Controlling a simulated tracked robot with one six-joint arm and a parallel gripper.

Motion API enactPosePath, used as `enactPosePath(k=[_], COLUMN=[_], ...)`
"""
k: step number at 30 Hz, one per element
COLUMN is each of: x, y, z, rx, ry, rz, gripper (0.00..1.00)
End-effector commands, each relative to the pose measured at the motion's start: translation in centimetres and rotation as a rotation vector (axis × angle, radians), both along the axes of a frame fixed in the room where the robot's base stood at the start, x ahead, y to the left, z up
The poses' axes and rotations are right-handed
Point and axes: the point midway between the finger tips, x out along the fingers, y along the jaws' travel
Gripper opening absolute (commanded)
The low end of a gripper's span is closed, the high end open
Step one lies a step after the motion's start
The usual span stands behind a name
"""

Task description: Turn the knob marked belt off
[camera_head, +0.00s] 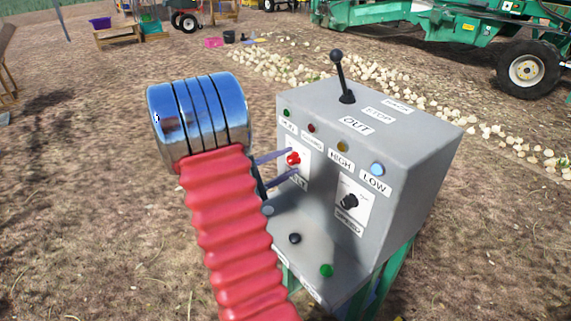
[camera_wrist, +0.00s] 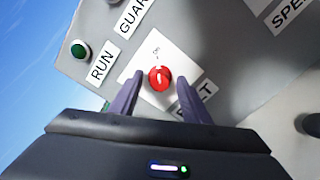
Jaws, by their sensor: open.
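The belt knob is a red rotary knob (camera_head: 293,159) on a white plate on the sloped face of a grey control box (camera_head: 420,165). In the wrist view the red knob (camera_wrist: 159,78) shows a pale pointer mark, with small lettering above it and a partly hidden label ending in "LT" below. My gripper (camera_head: 283,164) is at the box face with its two purple fingers either side of the knob. In the wrist view the open fingers (camera_wrist: 160,90) flank the knob with gaps on both sides. I cannot tell how deep the tips reach.
A black speed knob (camera_head: 349,201) sits right of the belt knob. A black lever (camera_head: 342,80) stands on top of the box. Dark and green buttons (camera_head: 326,270) are on the lower ledge. Onions (camera_head: 290,70) and a green machine (camera_head: 420,25) lie behind.

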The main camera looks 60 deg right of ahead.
Motion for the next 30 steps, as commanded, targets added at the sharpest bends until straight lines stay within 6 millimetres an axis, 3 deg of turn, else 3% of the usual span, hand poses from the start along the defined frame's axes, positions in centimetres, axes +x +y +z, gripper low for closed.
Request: enactPosePath(k=[10,27,30], x=[-0.12,-0.14,-0.10], y=[-0.27,-0.24,0.02], z=[-0.01,-0.03,-0.04], rx=[0.001,0.000,0.001], ry=[0.001,0.001,0.002], rz=[0.001,0.000,0.001], gripper=[0.42,0.02,0.02])
